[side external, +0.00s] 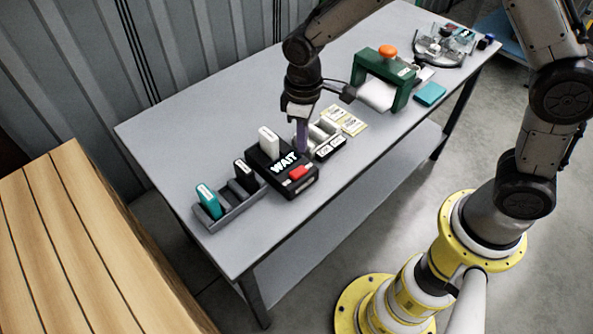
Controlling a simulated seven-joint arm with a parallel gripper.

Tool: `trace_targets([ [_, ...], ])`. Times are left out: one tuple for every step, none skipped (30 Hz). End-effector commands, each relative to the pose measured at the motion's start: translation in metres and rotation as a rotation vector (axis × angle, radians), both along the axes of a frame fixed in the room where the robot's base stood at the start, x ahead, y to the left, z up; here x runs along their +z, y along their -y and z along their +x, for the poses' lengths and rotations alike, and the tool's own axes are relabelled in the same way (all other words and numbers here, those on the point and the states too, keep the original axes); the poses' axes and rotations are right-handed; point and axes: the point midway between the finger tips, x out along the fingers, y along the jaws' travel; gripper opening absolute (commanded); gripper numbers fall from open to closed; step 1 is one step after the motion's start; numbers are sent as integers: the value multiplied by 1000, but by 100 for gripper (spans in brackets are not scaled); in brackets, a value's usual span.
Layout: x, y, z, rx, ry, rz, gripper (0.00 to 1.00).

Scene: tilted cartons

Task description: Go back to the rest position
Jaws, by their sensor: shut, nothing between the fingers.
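My gripper (301,140) points down over the middle of the grey table (160,128). It is shut and holds nothing. Its tip is just right of a black box (284,172) with a WAIT label, a red button and a white upright piece (268,142) standing in its top. I cannot tell if the tip touches anything behind or below it.
A grey tray (232,214) holds a teal cartridge (208,200) and a black one (244,173). Right of my gripper are a small holder (325,132), yellowish cards (344,118) and a green dispenser (399,90) with an orange knob. Safety goggles (440,45) lie far right. Wooden planks (80,250) stand at left.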

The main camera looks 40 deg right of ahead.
Motion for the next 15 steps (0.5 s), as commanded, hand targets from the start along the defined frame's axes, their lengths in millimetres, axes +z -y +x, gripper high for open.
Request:
trace_targets([
  [0,0,0,0,0,0,0],
  [0,0,0,0,0,0,0],
  [0,0,0,-1,0,0,0],
  [0,1,1,-4,1,0,0],
  [2,3,2,-8,6,2,0],
  [8,5,4,-15,21,6,0],
  [15,7,7,-22,36,12,0],
  [24,9,10,-30,58,18,0],
  [38,14,13,-43,89,27,0],
  [50,18,14,-53,115,34,0],
  [64,23,13,-65,141,41,0],
  [82,31,10,-82,178,50,0],
  [96,37,6,-95,205,56,0],
  [109,44,1,-111,232,62,0],
  [125,52,-7,-131,263,69,0],
])
